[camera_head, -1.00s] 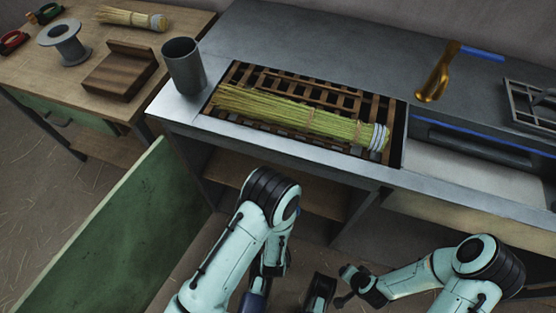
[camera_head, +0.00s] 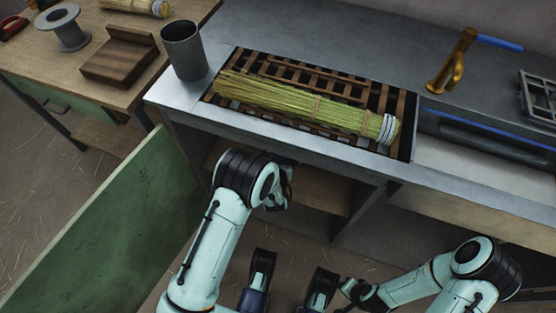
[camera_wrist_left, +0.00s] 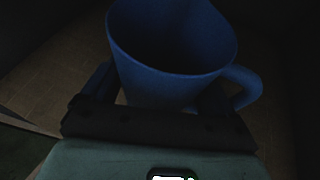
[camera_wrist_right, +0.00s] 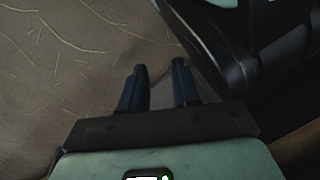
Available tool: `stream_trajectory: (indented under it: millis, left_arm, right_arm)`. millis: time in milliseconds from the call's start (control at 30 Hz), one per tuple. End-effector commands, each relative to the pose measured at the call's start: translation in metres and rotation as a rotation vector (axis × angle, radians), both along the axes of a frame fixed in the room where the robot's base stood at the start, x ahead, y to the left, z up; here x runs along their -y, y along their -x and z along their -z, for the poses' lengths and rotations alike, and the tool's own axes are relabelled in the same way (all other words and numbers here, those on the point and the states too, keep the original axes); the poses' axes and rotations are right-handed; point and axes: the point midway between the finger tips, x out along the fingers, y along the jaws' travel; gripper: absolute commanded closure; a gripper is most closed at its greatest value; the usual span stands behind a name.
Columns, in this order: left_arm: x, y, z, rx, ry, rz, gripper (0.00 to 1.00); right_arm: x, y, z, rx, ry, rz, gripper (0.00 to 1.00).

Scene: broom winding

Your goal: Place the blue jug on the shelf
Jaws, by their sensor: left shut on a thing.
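The blue jug (camera_wrist_left: 165,85) fills the upper middle of the left wrist view, its mouth facing up and its handle at the right. My left gripper (camera_wrist_left: 158,98) is shut on it, with a finger at each side. In the head view the left arm reaches under the counter, and the jug and gripper tips are hidden there. The wooden shelf (camera_head: 322,198) shows inside the open cupboard; wooden boards also show dimly around the jug in the left wrist view (camera_wrist_left: 60,75). I cannot tell whether the jug touches them. My right gripper (camera_wrist_right: 160,75) is open and empty above the floor.
The counter (camera_head: 290,139) overhangs the left arm. The green cupboard door (camera_head: 110,220) stands open at left. A grey cup (camera_head: 183,52) and a broom bundle (camera_head: 310,108) on a wooden grate are on top. A wooden table (camera_head: 30,62) stands at upper left.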

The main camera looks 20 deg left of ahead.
Motion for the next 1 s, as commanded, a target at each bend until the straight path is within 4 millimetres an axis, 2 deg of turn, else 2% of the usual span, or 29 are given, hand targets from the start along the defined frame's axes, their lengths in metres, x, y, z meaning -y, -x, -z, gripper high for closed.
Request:
stream_trajectory:
  millis: [33, 200, 667, 700, 733, 1000]
  left_arm:
    - [0.001, 0.002, 0.012, -0.006, -0.001, 0.002, 0.59]
    - [0.001, 0.002, 0.033, -0.006, -0.001, 0.002, 0.59]
    - [0.001, 0.002, 0.036, -0.004, 0.000, 0.000, 0.59]
    - [0.001, 0.002, 0.037, -0.006, 0.000, 0.001, 0.09]
    - [0.001, 0.002, 0.037, -0.006, 0.000, 0.001, 0.00]
    - [0.001, 0.002, 0.035, -0.006, 0.000, 0.001, 0.00]
  right_arm:
    - [0.001, 0.006, 0.007, -0.021, 0.000, 0.003, 0.69]
    - [0.003, 0.025, 0.019, -0.081, -0.005, 0.007, 0.69]
    - [0.004, 0.030, 0.022, -0.099, -0.006, 0.008, 0.69]
    - [0.004, 0.031, 0.022, -0.102, -0.006, 0.008, 0.69]
    - [0.004, 0.031, 0.022, -0.102, -0.006, 0.008, 0.69]
    - [0.004, 0.029, 0.020, -0.097, -0.006, 0.007, 0.69]
